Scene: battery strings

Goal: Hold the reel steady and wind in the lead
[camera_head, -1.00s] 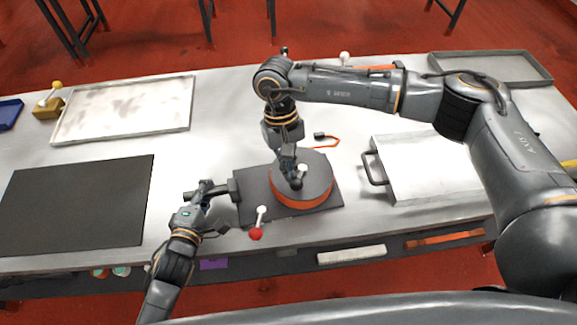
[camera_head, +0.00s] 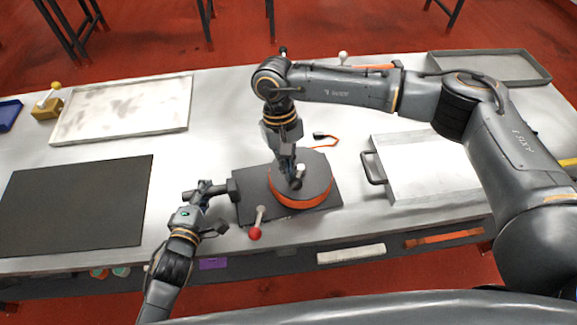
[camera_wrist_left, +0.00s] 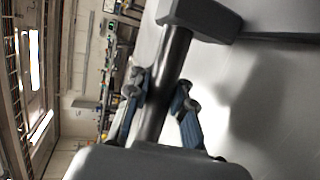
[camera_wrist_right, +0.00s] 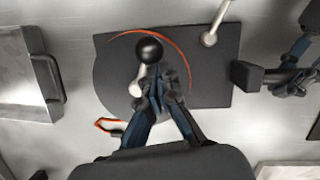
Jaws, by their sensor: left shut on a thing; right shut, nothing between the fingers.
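The reel (camera_head: 318,178) is a dark disc with an orange rim, lying flat on a dark base plate (camera_head: 252,202). A dark handle bar (camera_wrist_left: 172,75) reaches left from the plate. My left gripper (camera_head: 208,191) is shut around this bar. My right gripper (camera_head: 294,184) is over the reel's top, shut and empty. In the right wrist view its fingertips (camera_wrist_right: 160,84) are close beside a pale post with a black ball knob (camera_wrist_right: 149,50); contact is unclear. The orange lead (camera_head: 328,140), with a dark plug, lies on the table behind the reel.
A lever with a red ball (camera_head: 255,234) stands at the plate's front edge. A metal case with a dark handle (camera_head: 375,168) is to the right. A black mat (camera_head: 75,205) and pale tray (camera_head: 122,108) are left. The table behind the reel is mostly clear.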

